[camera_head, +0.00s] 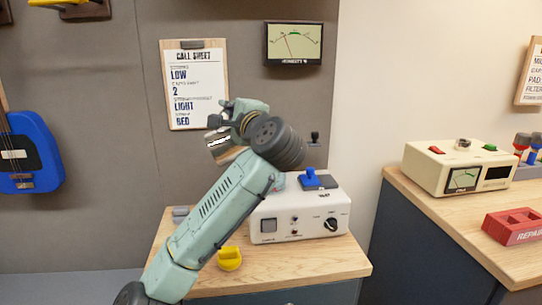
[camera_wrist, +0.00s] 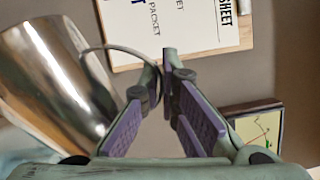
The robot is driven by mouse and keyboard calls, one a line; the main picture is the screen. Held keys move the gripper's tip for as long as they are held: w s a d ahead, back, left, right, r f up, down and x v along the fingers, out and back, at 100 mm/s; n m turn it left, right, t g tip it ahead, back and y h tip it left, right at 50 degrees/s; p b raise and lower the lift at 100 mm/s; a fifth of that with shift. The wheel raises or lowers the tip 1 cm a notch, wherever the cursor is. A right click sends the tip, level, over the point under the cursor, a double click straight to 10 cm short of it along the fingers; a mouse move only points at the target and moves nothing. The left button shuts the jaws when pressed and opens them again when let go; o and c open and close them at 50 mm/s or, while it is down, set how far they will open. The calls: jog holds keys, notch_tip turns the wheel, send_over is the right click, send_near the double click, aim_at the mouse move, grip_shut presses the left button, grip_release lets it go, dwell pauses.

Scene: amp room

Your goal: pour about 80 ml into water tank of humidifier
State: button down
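A shiny metal jug (camera_wrist: 55,85) fills the left of the wrist view, tilted, with a thin curved handle. The handle runs between the two purple-padded fingers of my gripper (camera_wrist: 162,75), which look closed on it. In the head view my gripper (camera_head: 222,120) is raised in front of the wall, and part of the jug (camera_head: 217,142) shows below it. A white box (camera_head: 300,217) with a dial and a blue part (camera_head: 318,179) on top stands on the wooden counter, partly behind my arm; I cannot tell if it is the humidifier. No water is visible.
A yellow object (camera_head: 229,258) lies on the counter (camera_head: 330,268) near its front. A call sheet clipboard (camera_head: 195,85) and a meter (camera_head: 293,44) hang on the wall. A cream device (camera_head: 459,166) and a red block (camera_head: 514,227) sit on the right counter.

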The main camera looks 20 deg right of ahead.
jog(key=shift+d+r, duration=0.1)
jog(key=shift+r, duration=0.05)
jog(key=shift+d+r+m, duration=0.15)
jog(key=shift+d+m, duration=0.1)
jog(key=shift+m, duration=0.05)
jog(key=shift+d, duration=0.15)
jog(key=shift+s+d+r+m+p, duration=0.1)
jog(key=shift+d+r+m+p, duration=0.05)
jog(key=shift+d+m+p, duration=0.3)
jog(key=shift+s+d+r+m+p, duration=0.1)
jog(key=shift+d+m+p, duration=0.15)
jog(key=shift+d, duration=0.3)
dwell(0.4)
jog(key=shift+d+r+m+p, duration=0.15)
jog(key=shift+d+m+p, duration=0.15)
jog(key=shift+d+m, duration=0.15)
dwell(0.7)
jog(key=shift+a, duration=0.1)
